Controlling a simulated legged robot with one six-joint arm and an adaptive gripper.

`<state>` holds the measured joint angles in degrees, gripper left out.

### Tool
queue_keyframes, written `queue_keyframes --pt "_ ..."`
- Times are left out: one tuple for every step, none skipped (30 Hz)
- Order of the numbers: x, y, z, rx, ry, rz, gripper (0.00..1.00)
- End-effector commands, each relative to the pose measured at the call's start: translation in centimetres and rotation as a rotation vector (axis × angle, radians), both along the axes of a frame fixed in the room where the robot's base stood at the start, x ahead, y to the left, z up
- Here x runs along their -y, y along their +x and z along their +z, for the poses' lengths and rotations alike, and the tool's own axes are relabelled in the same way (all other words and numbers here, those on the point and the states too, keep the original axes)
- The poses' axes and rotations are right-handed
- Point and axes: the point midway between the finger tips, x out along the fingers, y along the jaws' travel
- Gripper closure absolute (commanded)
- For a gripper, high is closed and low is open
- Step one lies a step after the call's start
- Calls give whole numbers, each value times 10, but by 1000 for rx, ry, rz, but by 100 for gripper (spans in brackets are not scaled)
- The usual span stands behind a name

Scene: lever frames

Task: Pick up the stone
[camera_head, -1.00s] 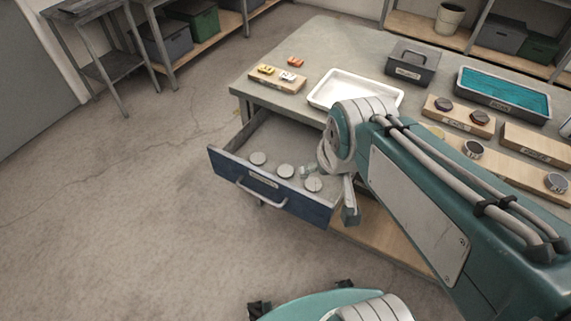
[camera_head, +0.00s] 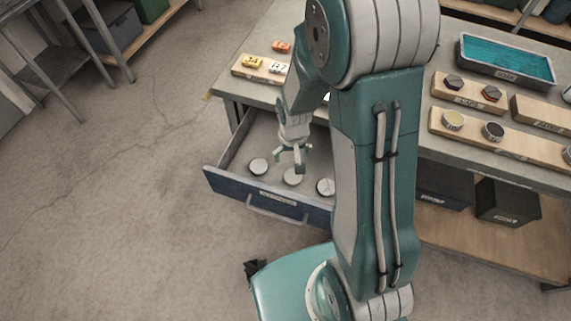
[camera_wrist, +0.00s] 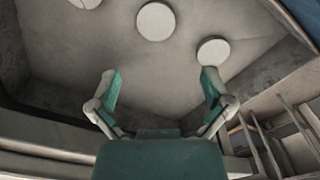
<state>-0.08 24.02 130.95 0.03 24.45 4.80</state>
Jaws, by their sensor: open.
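Three flat round pale-grey stones lie apart on the floor of the pulled-out drawer (camera_head: 232,182): a left one (camera_head: 258,166), a middle one (camera_head: 292,177) and a right one (camera_head: 326,187) with thin dark lines on its top. My gripper (camera_head: 291,157) hangs inside the drawer, just behind the middle stone, pointing down with fingers spread and empty. In the wrist view my open fingers (camera_wrist: 159,76) frame bare drawer floor. Stones show beyond the fingertips: one (camera_wrist: 155,21) at top centre, one (camera_wrist: 213,52) by the right fingertip, one (camera_wrist: 86,3) cut off at the top.
The drawer's blue front (camera_head: 268,197) and side walls stand close around the gripper. The workbench above holds a wooden block (camera_head: 262,70) with labelled pieces, a teal-filled tray (camera_head: 505,62) and wooden racks (camera_head: 492,132). My arm hides much of the bench.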

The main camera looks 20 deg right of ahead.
Motion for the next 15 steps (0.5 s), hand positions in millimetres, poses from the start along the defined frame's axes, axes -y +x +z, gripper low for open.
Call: queue_keyframes --pt "1 -1 -6 -8 1 -2 0" --pt "2 -1 -8 -10 2 -3 0" --pt "2 -1 -10 -12 2 -4 0" --pt "3 -1 -12 -12 3 -4 0" --pt "3 -1 -15 -12 3 -5 0" --pt "3 -1 -20 -14 3 -5 0" --pt "3 -1 -25 -15 3 -5 0" --pt "3 -1 -29 -14 3 -5 0" --pt "3 -1 -36 -16 3 -4 0" --pt "2 -1 -41 -15 2 -4 0" --pt "2 -1 -45 -15 1 -3 0" --pt "1 0 -50 -14 0 -3 0" --pt "1 0 -54 -13 0 -2 0" --pt "0 0 -57 -13 0 -2 0" --pt "0 0 -60 -12 0 -2 0"
